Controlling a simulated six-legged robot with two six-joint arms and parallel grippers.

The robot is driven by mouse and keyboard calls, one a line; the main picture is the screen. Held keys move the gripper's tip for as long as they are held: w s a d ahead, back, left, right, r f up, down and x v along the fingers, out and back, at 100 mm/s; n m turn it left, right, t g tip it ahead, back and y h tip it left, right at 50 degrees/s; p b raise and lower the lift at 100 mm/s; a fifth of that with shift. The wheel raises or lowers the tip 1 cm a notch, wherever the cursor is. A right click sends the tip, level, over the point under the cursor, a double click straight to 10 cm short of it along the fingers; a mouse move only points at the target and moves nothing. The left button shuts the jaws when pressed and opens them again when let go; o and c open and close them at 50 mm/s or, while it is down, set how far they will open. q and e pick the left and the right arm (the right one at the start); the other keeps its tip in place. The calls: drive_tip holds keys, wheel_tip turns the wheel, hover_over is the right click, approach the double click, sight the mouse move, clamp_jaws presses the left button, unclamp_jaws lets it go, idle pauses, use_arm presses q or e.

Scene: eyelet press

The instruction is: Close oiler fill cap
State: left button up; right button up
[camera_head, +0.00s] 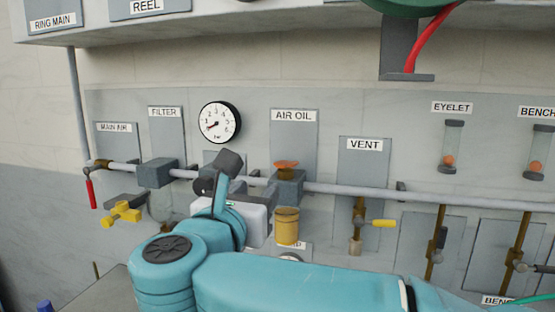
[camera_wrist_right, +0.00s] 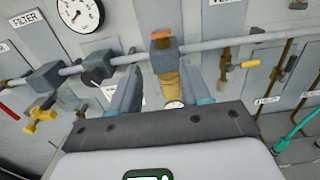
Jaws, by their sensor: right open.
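The oiler under the AIR OIL label has a grey block (camera_head: 287,188), an orange fill cap (camera_head: 286,165) on top and a yellow bowl (camera_head: 286,226) below. I cannot tell whether the cap is fully seated. In the right wrist view the cap (camera_wrist_right: 160,34) shows beyond the fingers, above the block (camera_wrist_right: 164,58) and bowl (camera_wrist_right: 169,86). My right gripper (camera_head: 238,205) is to the left of the oiler in the head view. In its wrist view the gripper (camera_wrist_right: 162,78) is open and empty, its fingers apart either side of the bowl's line of sight. My left gripper is not in view.
A pipe (camera_head: 345,190) runs along the wall. Left are the filter block (camera_head: 156,172) and a yellow valve handle (camera_head: 121,212). Right is the vent valve's yellow lever (camera_head: 383,223). A gauge (camera_head: 219,122) hangs above.

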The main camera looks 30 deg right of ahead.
sight(280, 167)
drive_tip(key=p+x, duration=0.4)
drive_tip(key=x, duration=0.8)
drive_tip(key=shift+w+d+r+p, duration=0.1)
drive_tip(key=shift+w+d+p, duration=0.2)
drive_tip(key=shift+p, duration=0.1)
drive_tip(key=shift+w+d, duration=0.3)
drive_tip(key=shift+d, duration=0.15)
clamp_jaws()
